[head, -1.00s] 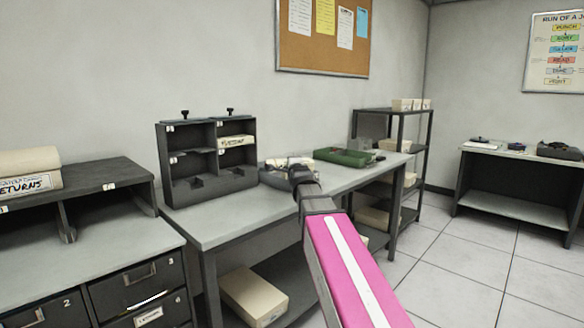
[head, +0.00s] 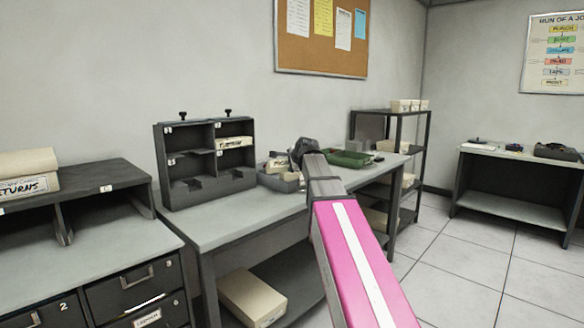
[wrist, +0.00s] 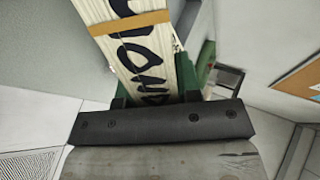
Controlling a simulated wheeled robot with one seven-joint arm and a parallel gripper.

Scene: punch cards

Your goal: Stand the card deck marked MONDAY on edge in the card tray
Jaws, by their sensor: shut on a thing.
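My gripper (wrist: 155,98) is shut on a cream card deck (wrist: 122,52) with large black handwriting and an orange-brown band. The lettering fits MONDAY, but only part of it shows. In the head view my gripper (head: 304,150) is above the far part of the workbench, with the deck (head: 278,163) at its left. A low dark grey tray (head: 281,183) stands on the bench just under the deck. Whether the deck touches it, I cannot tell. My arm hides part of this area.
A dark pigeonhole rack (head: 182,192) stands left of the tray, with another lettered deck (head: 236,142) in its upper right compartment. A green box-like thing (head: 350,159) lies right of my gripper. The workbench (head: 235,218) is bare at the front.

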